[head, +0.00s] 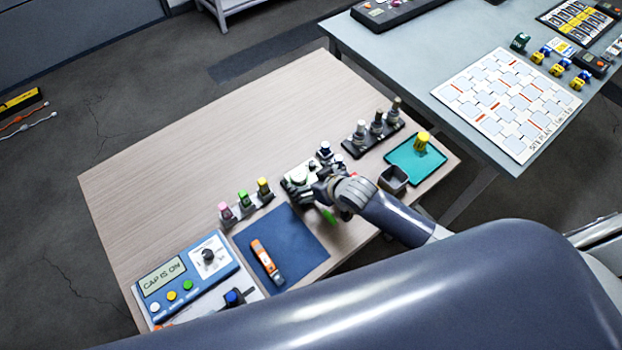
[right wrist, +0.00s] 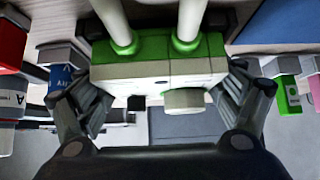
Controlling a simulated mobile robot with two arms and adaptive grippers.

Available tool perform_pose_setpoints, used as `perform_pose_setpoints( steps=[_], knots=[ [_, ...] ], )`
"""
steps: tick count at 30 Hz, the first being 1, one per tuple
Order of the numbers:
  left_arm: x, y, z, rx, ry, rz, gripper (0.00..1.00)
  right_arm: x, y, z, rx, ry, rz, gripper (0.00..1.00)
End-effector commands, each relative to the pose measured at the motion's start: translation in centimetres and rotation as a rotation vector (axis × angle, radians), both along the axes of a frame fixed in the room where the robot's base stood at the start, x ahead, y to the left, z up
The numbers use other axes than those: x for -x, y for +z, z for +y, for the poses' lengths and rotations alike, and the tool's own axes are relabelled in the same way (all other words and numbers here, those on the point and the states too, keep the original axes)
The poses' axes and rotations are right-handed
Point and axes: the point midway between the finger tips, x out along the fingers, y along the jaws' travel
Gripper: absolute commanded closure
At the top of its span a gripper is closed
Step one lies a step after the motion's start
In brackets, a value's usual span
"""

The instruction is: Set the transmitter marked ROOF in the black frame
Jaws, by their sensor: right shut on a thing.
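My right gripper (head: 318,194) reaches over the middle of the wooden table. In the right wrist view, my right gripper (right wrist: 160,112) is shut on a white-and-green box (right wrist: 158,72), with a finger at each side. Two white posts rise from the box's green part, and a round white knob sits on its near face. I see no readable ROOF mark on it. The gripper hides much of the box in the head view. I cannot pick out the black frame for certain. My left gripper is not in view.
A black rack (head: 356,151) with several grey-topped pieces stands beyond the gripper. Pink, green and yellow pieces, a blue mat (head: 295,240) and a blue device (head: 215,283) are to the left.

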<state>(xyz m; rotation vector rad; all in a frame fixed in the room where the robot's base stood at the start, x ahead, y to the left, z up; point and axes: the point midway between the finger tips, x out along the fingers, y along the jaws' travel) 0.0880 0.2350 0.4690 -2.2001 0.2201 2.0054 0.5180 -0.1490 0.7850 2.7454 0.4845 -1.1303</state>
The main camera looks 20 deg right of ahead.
Motion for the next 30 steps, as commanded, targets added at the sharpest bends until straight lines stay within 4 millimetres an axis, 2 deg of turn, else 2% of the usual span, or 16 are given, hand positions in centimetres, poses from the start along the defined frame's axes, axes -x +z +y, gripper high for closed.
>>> perform_pose_setpoints(
  steps=[6, 7, 8, 9, 30],
  knots=[
    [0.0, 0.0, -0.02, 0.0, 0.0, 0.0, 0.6, 0.03, -0.03, 0.0, 0.001, 0.001, 0.001, 0.48],
    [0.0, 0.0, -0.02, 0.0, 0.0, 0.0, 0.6, 0.03, -0.03, -0.01, 0.001, 0.001, 0.001, 0.09],
    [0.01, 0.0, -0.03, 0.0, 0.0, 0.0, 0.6, 0.03, -0.04, -0.01, 0.001, 0.001, 0.001, 0.02],
    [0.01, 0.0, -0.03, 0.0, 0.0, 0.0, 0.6, 0.03, -0.05, -0.01, 0.001, 0.001, 0.001, 0.0],
    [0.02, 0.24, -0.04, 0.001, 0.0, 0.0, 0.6, 0.08, 0.1, -0.04, 0.002, 0.001, 0.003, 0.0]
  ],
)
